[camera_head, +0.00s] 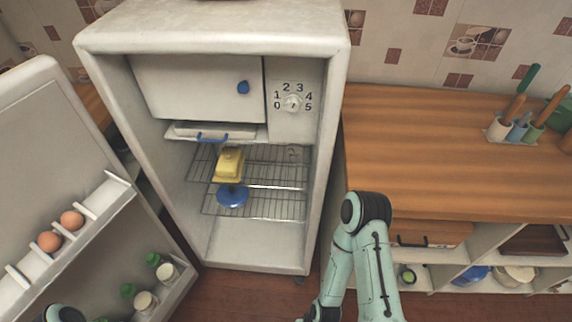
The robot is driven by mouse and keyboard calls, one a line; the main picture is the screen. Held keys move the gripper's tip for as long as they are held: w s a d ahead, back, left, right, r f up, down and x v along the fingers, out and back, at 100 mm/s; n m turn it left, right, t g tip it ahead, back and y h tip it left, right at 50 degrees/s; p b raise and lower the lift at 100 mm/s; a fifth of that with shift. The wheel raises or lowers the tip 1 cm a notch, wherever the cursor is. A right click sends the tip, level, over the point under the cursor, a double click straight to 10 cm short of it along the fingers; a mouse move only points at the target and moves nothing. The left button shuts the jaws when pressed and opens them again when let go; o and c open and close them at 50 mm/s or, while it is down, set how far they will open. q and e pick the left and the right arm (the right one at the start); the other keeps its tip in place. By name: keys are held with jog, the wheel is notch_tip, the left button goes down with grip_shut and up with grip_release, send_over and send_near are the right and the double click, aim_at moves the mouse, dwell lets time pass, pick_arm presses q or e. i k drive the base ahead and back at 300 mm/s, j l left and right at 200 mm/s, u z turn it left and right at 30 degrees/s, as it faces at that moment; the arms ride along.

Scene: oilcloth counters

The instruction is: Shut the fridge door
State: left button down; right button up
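The white fridge (322,150) stands open in the middle of the view. Its door (50,130) is swung wide to the left, with its inner side and shelves facing me. My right arm comes up at the lower middle, in front of the fridge's right side, and bends down; its gripper is below the bottom edge of the frame. Only a small dark and teal part of my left arm shows at the bottom left, beside the door shelf. The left gripper is not seen, and the door's outer side is hidden.
Inside are a yellow butter dish (229,164) and a blue round thing (232,197) on wire racks. Eggs (72,220) and bottles (145,302) sit on the door shelves. A wooden counter (430,150) stands to the right, with a utensil holder (500,129).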

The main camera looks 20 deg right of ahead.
aim_at(55, 160)
jog(key=k+z, duration=0.3)
jog(key=z, duration=0.15)
jog(key=k+j+u, duration=0.1)
jog(key=j+u, duration=0.55)
jog(key=j, duration=0.15)
jog(key=j+z, duration=0.2)
jog(key=j, duration=0.35)
jog(key=k+j+z, duration=0.25)
jog(key=j, duration=0.25)
jog(key=j+z, duration=0.45)
jog(key=j, duration=0.7)
jog(key=i, duration=0.05)
